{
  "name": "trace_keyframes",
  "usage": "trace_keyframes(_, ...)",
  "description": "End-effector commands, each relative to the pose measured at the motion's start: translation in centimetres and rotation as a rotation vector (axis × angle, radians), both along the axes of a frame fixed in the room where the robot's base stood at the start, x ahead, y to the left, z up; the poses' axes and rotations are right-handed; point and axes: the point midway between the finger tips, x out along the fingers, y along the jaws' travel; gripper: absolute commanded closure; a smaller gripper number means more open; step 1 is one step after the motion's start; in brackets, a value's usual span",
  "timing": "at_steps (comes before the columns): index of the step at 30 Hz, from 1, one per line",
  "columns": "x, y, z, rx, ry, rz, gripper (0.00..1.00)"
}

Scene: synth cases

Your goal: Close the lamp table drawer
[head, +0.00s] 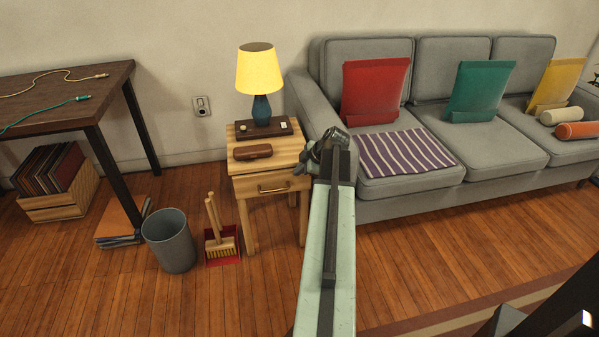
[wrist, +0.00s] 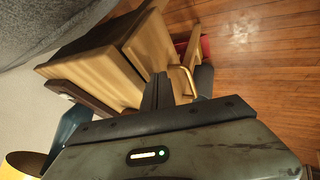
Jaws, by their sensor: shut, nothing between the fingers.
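The wooden lamp table (head: 240,136) stands left of the sofa. Its drawer (head: 247,186) has a brass bar handle (head: 286,187). The drawer front appears to stick out past the table's body; how far is hard to tell. My gripper (head: 326,146) is shut and empty, at the table's right side by the sofa arm in the head view. In the wrist view, my gripper's dark fingers (wrist: 164,91) are close to the handle (wrist: 184,80) and the wooden drawer (wrist: 150,45). I cannot tell whether they touch it. My arm covers the area right of the table.
A yellow-shaded lamp (head: 261,107) and a brown case (head: 253,152) are on the table. The grey sofa (head: 495,140) is to the right. A grey bin (head: 169,240) and a red dustpan with brush (head: 222,245) stand at left. Floor in front of the table is clear.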

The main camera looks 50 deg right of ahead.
Motion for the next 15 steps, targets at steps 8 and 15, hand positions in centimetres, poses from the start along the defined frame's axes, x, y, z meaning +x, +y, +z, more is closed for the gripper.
trace_keyframes(8,1.9,-1.6,0.0,0.001,-0.001,0.000,1.00)
trace_keyframes(15,2.0,-1.6,0.1,-0.001,-0.006,-0.002,1.00)
